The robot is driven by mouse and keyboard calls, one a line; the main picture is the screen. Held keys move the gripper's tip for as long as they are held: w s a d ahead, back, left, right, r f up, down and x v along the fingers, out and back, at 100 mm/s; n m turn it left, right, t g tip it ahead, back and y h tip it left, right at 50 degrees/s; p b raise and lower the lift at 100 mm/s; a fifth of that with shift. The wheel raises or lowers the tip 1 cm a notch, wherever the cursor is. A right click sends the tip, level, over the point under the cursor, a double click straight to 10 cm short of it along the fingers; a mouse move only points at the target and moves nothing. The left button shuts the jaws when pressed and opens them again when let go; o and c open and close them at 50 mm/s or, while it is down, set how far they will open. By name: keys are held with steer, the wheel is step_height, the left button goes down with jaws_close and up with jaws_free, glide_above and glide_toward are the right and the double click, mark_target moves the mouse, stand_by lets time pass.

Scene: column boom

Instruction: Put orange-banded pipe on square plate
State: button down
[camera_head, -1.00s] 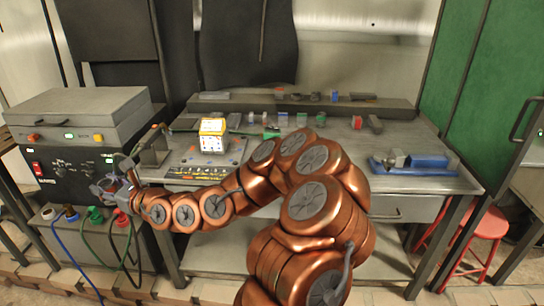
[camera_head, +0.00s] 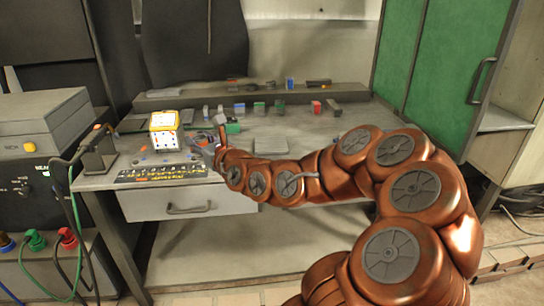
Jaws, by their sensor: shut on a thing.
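My copper arm reaches in from the lower right, and my gripper (camera_head: 208,147) is at its far end, above the left part of the workbench. The gripper is small and partly hidden by my wrist. It is shut on a slim thing that I take to be the orange-banded pipe; its band is not clear at this size. A flat grey square (camera_head: 270,146) lies on the bench to the right of the gripper, just behind my arm. It looks like the square plate. The gripper is apart from it.
A yellow-and-white meter (camera_head: 165,131) stands left of my gripper, behind a dark labelled strip (camera_head: 162,174). Small coloured blocks (camera_head: 259,108) line the back of the bench (camera_head: 310,135). A black instrument with cables (camera_head: 38,165) stands at the left. A green cabinet (camera_head: 440,65) stands at the right.

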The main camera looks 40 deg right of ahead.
steer(key=s+d+m+g+h+b, duration=0.1)
steer(key=s+d+m+h+b, duration=0.4)
steer(key=s+d, duration=0.7)
steer(key=h+p, duration=0.1)
steer(key=p, duration=0.9)
glide_above(271, 144)
step_height(271, 144, down, 2)
steer(key=shift+n+g, duration=0.3)
steer(key=shift+n, duration=0.1)
steer(key=shift+w+f, duration=0.1)
steer(key=shift+f, duration=1.7)
steer(key=shift+f, duration=0.15)
steer(key=c, duration=0.7)
jaws_free()
steer(key=shift+o, duration=0.2)
